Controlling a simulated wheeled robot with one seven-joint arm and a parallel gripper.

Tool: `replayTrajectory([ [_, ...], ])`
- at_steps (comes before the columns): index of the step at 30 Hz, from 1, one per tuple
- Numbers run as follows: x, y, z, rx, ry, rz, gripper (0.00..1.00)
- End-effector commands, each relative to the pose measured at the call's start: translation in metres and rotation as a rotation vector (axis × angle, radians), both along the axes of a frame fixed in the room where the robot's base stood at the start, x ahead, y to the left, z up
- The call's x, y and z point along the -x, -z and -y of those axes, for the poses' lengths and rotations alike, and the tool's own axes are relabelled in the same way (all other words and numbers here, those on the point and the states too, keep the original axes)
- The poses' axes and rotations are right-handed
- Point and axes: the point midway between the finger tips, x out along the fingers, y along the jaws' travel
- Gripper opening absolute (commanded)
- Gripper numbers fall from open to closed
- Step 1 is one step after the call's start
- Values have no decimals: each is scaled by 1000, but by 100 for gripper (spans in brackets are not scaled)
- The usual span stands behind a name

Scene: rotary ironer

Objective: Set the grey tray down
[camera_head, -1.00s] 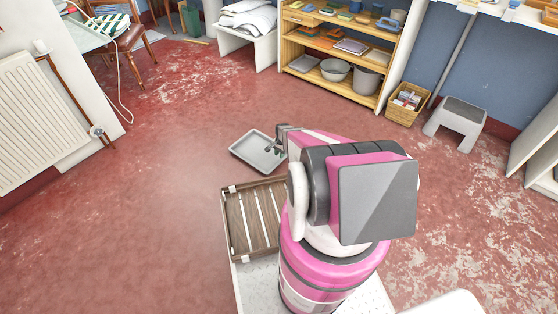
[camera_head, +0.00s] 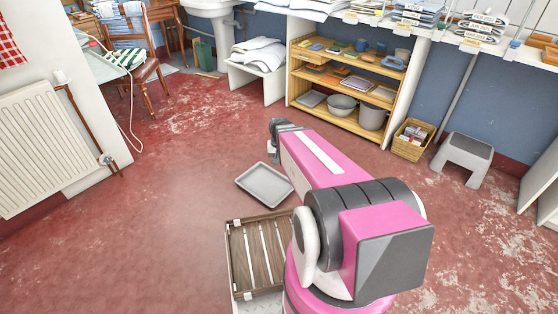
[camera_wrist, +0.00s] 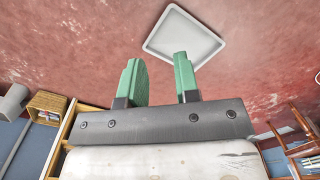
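The grey tray (camera_head: 264,186) lies flat on the red floor, empty, just beyond the slatted wooden rack in the head view. It also shows in the wrist view (camera_wrist: 186,38), beyond the fingertips and apart from them. My gripper (camera_wrist: 158,65) is open, with a clear gap between its two green fingers and nothing in it. In the head view my gripper (camera_head: 273,150) is up above the tray's far side; its fingers are mostly hidden there.
A slatted wooden rack (camera_head: 258,252) is close in front of me, beside my arm. A wooden shelf unit (camera_head: 330,108) with bowls stands at the back, with a basket (camera_head: 412,140) and a grey step stool (camera_head: 463,158) to its right. A radiator (camera_head: 45,140) is at left. Open floor surrounds the tray.

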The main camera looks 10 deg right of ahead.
Motion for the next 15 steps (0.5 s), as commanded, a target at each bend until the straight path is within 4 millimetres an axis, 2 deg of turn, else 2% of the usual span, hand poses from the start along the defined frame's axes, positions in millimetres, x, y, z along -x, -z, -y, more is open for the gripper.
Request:
replayTrajectory([
  [1, 28, -25, -6, 5, -48, 9, 29],
  [3, 46, -44, -10, 10, -105, 14, 29],
  [6, 62, -60, -13, 17, -159, 18, 29],
  [9, 68, -68, -15, 20, -186, 21, 29],
  [15, 67, -68, -15, 20, -192, 20, 29],
])
